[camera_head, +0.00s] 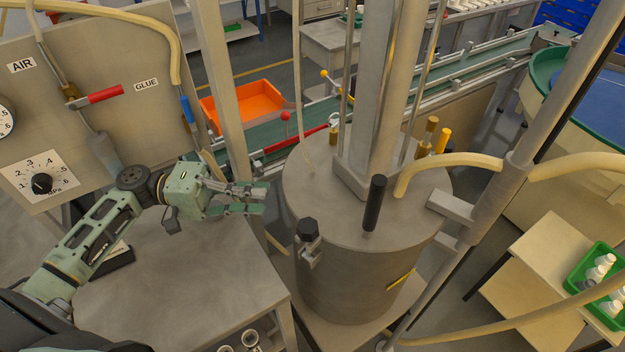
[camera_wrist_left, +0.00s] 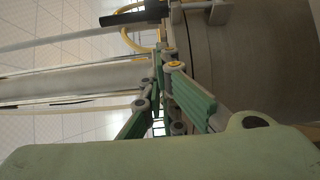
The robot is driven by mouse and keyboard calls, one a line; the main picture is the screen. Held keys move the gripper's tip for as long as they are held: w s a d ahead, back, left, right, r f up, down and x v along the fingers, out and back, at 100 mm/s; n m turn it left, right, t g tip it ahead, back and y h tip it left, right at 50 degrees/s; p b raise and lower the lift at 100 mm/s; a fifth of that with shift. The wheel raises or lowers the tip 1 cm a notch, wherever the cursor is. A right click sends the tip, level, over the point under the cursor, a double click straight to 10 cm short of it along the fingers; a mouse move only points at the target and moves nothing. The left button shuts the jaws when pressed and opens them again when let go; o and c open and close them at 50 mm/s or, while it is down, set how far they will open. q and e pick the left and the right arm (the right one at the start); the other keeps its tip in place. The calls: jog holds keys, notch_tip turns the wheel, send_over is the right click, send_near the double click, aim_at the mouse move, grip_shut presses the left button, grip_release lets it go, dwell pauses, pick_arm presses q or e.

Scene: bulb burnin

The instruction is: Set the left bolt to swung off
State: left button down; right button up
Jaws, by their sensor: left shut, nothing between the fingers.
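The left bolt (camera_head: 307,232) has a black knob and a metal clip. It stands upright at the left front rim of the grey drum (camera_head: 345,280). My left gripper (camera_head: 265,199) is left of the drum, apart from the bolt and further back. Its green fingers are shut with nothing between them. In the left wrist view, the gripper (camera_wrist_left: 160,88) is close to the drum wall (camera_wrist_left: 265,55). A black knob on a metal bracket (camera_wrist_left: 137,15), which looks like the bolt, shows beyond it at the top. My right gripper is not in view.
A black upright handle (camera_head: 375,203) and a beige hose (camera_head: 440,165) are on the drum lid. A grey table (camera_head: 190,290) lies below my left arm. A panel with AIR and GLUE valves (camera_head: 90,130) stands at left, and a metal post (camera_head: 222,80) behind the gripper.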

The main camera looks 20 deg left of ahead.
aim_at(304, 209)
pick_arm(q)
jog(key=p+x, duration=0.1)
jog(key=x, duration=0.2)
jog(key=p+x, duration=0.1)
jog(key=x, duration=0.2)
jog(key=p+x, duration=0.2)
jog(key=x, duration=0.1)
jog(key=shift+s+d+r, duration=0.1)
jog(key=shift+s+r, duration=0.2)
jog(key=shift+r, duration=0.05)
jog(key=shift+w+d, duration=0.1)
jog(key=shift+d, duration=0.15)
jog(key=shift+d+f, duration=0.15)
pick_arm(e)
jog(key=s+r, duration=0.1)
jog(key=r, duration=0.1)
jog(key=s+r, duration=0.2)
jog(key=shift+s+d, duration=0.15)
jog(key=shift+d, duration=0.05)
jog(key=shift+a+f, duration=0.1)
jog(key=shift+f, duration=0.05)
